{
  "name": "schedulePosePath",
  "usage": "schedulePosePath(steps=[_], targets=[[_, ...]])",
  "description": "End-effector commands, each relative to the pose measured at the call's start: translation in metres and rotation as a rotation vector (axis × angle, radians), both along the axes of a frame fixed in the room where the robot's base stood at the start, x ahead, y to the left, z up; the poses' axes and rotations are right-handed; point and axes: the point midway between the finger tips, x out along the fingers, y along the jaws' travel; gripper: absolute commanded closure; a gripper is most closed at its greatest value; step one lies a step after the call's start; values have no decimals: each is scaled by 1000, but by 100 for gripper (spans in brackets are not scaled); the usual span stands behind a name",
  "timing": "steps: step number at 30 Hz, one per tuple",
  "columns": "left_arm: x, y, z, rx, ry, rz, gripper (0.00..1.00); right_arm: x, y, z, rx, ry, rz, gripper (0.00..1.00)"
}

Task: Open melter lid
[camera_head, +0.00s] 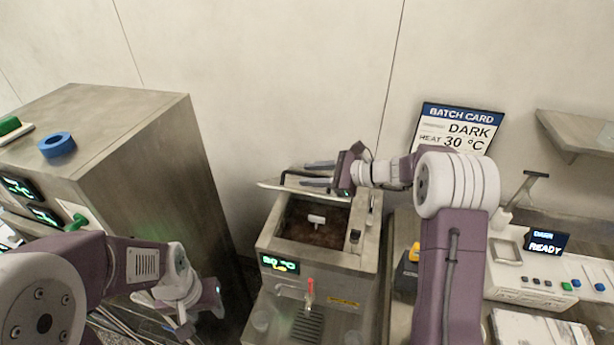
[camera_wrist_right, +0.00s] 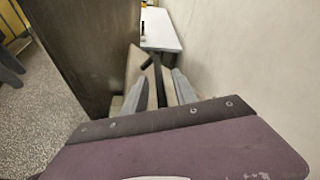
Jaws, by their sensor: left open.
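The melter (camera_head: 350,262) is a steel box in the centre of the head view. Its top is open, showing dark brown contents with a small white piece inside. The lid (camera_head: 272,185) stands raised at the tank's back edge, seen nearly edge-on, with a dark bar handle (camera_head: 289,174). My right gripper (camera_head: 318,174) is at the lid, its fingers apart on either side of the handle. In the right wrist view the black handle bar (camera_wrist_right: 160,85) lies between the separated fingers. My left gripper (camera_head: 182,318) is low at left, away from the melter, open; its fingertips are hard to see.
A large steel cabinet (camera_head: 150,150) stands at left with a blue ring (camera_head: 58,145) on top. A batch card (camera_head: 457,130) is behind my right arm. A white device (camera_head: 535,262) with a "READY" screen is at right. The wall is close behind the melter.

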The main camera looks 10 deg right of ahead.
Motion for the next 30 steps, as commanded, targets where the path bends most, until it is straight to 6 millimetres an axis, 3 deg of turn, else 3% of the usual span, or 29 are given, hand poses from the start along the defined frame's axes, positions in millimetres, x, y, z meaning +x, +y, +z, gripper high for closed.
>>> schedulePosePath(steps=[3, 9, 20, 23, 30], targets=[[0, 0, -15, 0, 0, 0, 56, -13, -24, 6, -2, -3, -7, 67], [0, 0, -24, 0, 0, 0, 56, -31, -52, 21, -1, -2, -3, 67], [0, 0, -24, 0, 0, 0, 56, -36, -59, 27, -1, 0, 0, 69], [0, 0, -27, 0, 0, 0, 56, -40, -52, 24, -9, 2, 18, 97], [0, 0, -45, 0, 0, 0, 56, -88, 19, 2, -117, 16, 209, 100]])
